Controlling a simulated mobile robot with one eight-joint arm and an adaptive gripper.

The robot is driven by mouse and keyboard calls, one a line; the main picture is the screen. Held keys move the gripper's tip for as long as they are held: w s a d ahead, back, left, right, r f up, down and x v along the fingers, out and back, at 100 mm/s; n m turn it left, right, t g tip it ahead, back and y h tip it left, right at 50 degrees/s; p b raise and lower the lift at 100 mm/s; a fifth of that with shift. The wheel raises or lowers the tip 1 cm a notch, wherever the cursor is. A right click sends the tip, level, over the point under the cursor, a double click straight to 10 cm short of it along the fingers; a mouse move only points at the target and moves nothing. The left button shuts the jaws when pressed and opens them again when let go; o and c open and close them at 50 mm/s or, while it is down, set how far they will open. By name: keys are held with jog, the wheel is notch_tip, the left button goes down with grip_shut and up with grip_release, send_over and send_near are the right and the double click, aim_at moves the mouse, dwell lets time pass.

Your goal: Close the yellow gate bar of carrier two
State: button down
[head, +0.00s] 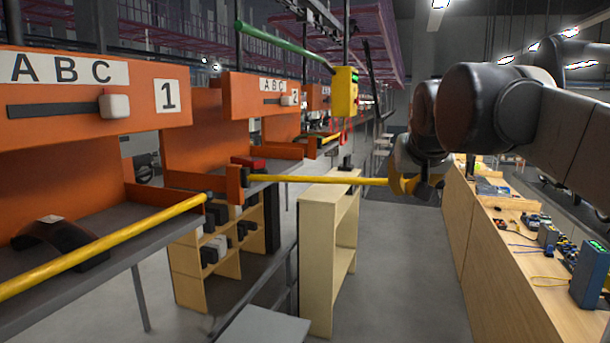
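Carrier two (240,97) is an orange frame with an "ABC" scale and the number 2, left of the middle of the head view. Its yellow gate bar (315,179) runs from a dark hinge at the carrier's near corner rightward, out over the aisle, about level. My gripper (408,186), with yellow-orange parts, is at the bar's free right end. It overlaps or meets the bar tip; I cannot tell whether it grips it. The fingers are small and partly hidden by my wrist. A red object (249,162) lies on carrier two's shelf.
Carrier one (95,95), with its yellow bar (105,244) across its front, is near left. A light wooden shelf unit (318,258) stands under the bar. A workbench (520,262) with tools lines the right side. Grey aisle floor (405,275) between is clear.

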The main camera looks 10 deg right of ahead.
jog(key=w+d+f+p, duration=0.2)
jog(key=w, duration=0.4)
jog(key=shift+w+d, duration=0.15)
jog(key=shift+d, duration=0.05)
jog(key=shift+w, duration=0.1)
